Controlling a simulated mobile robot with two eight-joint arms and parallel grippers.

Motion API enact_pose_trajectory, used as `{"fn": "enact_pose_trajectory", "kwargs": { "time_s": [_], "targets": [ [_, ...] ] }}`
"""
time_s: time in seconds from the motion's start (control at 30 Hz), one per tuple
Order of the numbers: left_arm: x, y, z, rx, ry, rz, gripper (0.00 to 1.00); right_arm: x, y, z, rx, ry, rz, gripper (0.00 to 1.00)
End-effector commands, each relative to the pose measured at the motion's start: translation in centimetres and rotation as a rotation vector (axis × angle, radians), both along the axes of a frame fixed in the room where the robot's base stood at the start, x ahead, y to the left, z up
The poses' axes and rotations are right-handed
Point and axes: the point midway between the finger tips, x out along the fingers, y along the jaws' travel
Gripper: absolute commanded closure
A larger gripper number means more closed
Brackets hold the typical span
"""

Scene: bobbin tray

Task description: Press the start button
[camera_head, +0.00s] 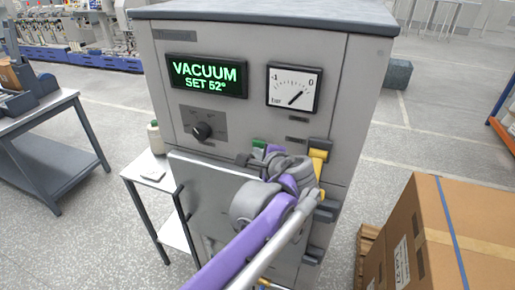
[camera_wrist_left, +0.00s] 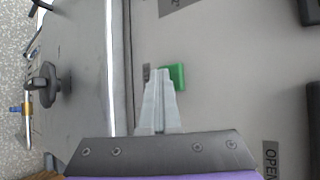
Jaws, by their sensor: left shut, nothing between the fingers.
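The green start button (camera_head: 259,143) sits on the front of the grey machine, below the display and gauge. Only part of it shows in the head view, behind my left gripper (camera_head: 264,153). In the left wrist view the green button (camera_wrist_left: 177,76) shows just right of the tips of my left gripper (camera_wrist_left: 159,72). The fingers are shut with nothing between them and point at the panel. The tips overlap the button's left edge in that view. I cannot tell whether they touch it. My right gripper is not in view.
The machine carries a display (camera_head: 206,77) reading "VACUUM SET 52°", a gauge (camera_head: 294,89) and a black knob (camera_head: 202,131). A yellow-marked latch (camera_head: 318,160) is right of my gripper. A door with a dark handle (camera_head: 180,204) is below. Cardboard boxes (camera_head: 440,240) stand at right.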

Motion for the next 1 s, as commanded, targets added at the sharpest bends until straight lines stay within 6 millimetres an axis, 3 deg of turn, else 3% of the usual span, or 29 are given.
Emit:
{"fn": "enact_pose_trajectory", "kwargs": {
  "time_s": [0.37, 0.73, 1.0],
  "targets": [
    [-1.6, 0.5, 0.0, 0.000, 0.000, 0.000, 1.00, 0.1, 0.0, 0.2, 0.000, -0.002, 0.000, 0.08],
    [-1.8, 0.5, 0.0, 0.000, 0.000, 0.000, 1.00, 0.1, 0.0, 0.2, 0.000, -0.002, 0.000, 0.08],
    [-4.2, 1.2, 0.0, -0.001, -0.001, -0.002, 1.00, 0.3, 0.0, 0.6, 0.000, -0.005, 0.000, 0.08]
  ]
}}
